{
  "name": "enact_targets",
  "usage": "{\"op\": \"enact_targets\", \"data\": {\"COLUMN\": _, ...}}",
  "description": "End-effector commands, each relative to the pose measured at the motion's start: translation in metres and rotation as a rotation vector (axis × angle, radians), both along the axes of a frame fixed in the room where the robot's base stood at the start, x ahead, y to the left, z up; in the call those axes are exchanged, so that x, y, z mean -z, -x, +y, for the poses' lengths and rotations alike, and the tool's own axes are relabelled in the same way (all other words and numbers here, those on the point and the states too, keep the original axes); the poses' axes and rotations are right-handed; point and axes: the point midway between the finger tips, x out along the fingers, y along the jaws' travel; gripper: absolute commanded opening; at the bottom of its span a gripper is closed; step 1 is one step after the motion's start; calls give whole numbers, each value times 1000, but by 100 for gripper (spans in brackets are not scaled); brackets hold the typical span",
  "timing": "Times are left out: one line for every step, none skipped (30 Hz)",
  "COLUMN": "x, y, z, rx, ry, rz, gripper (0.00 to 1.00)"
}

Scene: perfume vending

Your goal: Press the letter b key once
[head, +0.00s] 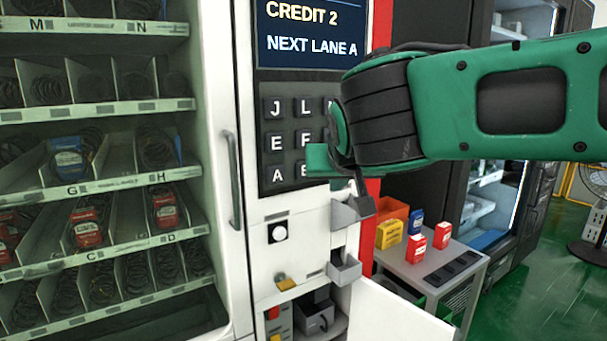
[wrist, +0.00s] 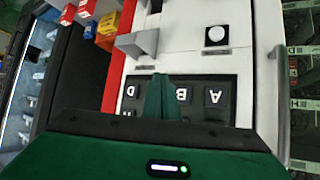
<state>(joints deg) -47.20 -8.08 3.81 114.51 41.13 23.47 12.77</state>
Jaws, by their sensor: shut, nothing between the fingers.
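The keypad (head: 289,143) is a dark panel on the vending machine's white front, with rows of raised letter keys. The B key (head: 304,171) is in its bottom row, right of the A key (head: 278,174), and my green fingers partly cover it in the head view. In the wrist view, upside down, the B key (wrist: 184,95) lies between the A key (wrist: 213,97) and my gripper, with the D key (wrist: 131,92) on the gripper's other side. My gripper (head: 316,158) is shut and empty in front of the keypad; it also shows in the wrist view (wrist: 160,84). Contact cannot be told.
The display (head: 312,32) reads "CREDIT 2" and "NEXT LANE A". A white round button (head: 280,233) and grey trays (head: 345,270) are below the keypad. A vertical handle (head: 233,180) stands left of it. A side table (head: 440,262) holds red, blue and yellow boxes.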

Motion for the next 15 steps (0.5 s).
{"op": "enact_targets", "data": {"x": 0, "y": -4, "z": 3, "rx": -1, "ry": 1, "rz": 1, "gripper": 0}}
{"op": "enact_targets", "data": {"x": 0, "y": -6, "z": 5, "rx": -1, "ry": 1, "rz": 1, "gripper": 0}}
{"op": "enact_targets", "data": {"x": 1, "y": -10, "z": 7, "rx": -1, "ry": 1, "rz": 1, "gripper": 0}}
{"op": "enact_targets", "data": {"x": 1, "y": -13, "z": 9, "rx": -1, "ry": 1, "rz": 1, "gripper": 0}}
{"op": "enact_targets", "data": {"x": 1, "y": -16, "z": 11, "rx": 0, "ry": 1, "rz": 1, "gripper": 0}}
{"op": "enact_targets", "data": {"x": 1, "y": -21, "z": 14, "rx": 0, "ry": 1, "rz": 1, "gripper": 0}}
{"op": "enact_targets", "data": {"x": 1, "y": -24, "z": 16, "rx": 0, "ry": 1, "rz": 1, "gripper": 0}}
{"op": "enact_targets", "data": {"x": 1, "y": -27, "z": 18, "rx": 0, "ry": 1, "rz": 1, "gripper": 0}}
{"op": "enact_targets", "data": {"x": 1, "y": -31, "z": 21, "rx": 0, "ry": 1, "rz": 1, "gripper": 0}}
{"op": "enact_targets", "data": {"x": 1, "y": -34, "z": 23, "rx": 0, "ry": 1, "rz": 1, "gripper": 0}}
{"op": "enact_targets", "data": {"x": 1, "y": -37, "z": 25, "rx": 0, "ry": 1, "rz": 1, "gripper": 0}}
{"op": "enact_targets", "data": {"x": 1, "y": -41, "z": 28, "rx": 0, "ry": 1, "rz": 1, "gripper": 0}}
{"op": "enact_targets", "data": {"x": 1, "y": -44, "z": 30, "rx": -1, "ry": 1, "rz": 1, "gripper": 0}}
{"op": "enact_targets", "data": {"x": 1, "y": -47, "z": 32, "rx": -1, "ry": 1, "rz": 1, "gripper": 0}}
{"op": "enact_targets", "data": {"x": 1, "y": -51, "z": 34, "rx": 0, "ry": 1, "rz": 1, "gripper": 0}}
